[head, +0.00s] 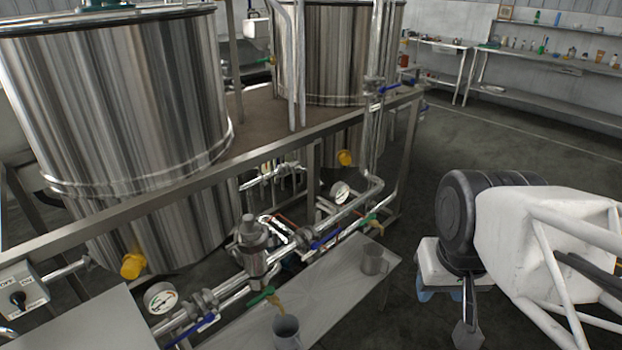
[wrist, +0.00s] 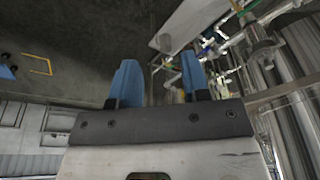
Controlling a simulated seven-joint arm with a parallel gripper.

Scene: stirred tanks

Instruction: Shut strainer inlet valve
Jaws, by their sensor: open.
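The strainer appears to be the upright metal body (head: 253,245) in the pipe line below the tanks. A blue lever valve (head: 325,239) sits on the line to its right, and another blue lever valve (head: 195,332) sits to its lower left. I cannot tell which is the inlet valve; both levers look roughly along the pipe. My gripper (wrist: 160,82) is open and empty, its two blue fingers apart. In the head view my gripper (head: 452,292) hangs right of the pipework, clear of both valves.
A grey bench (head: 330,290) holding metal cups (head: 286,330) stands before the pipes. Green-handled taps (head: 262,297) and pressure gauges (head: 161,298) crowd the line. The frame rail (head: 150,195) runs above it. The floor (head: 420,165) behind my arm is open.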

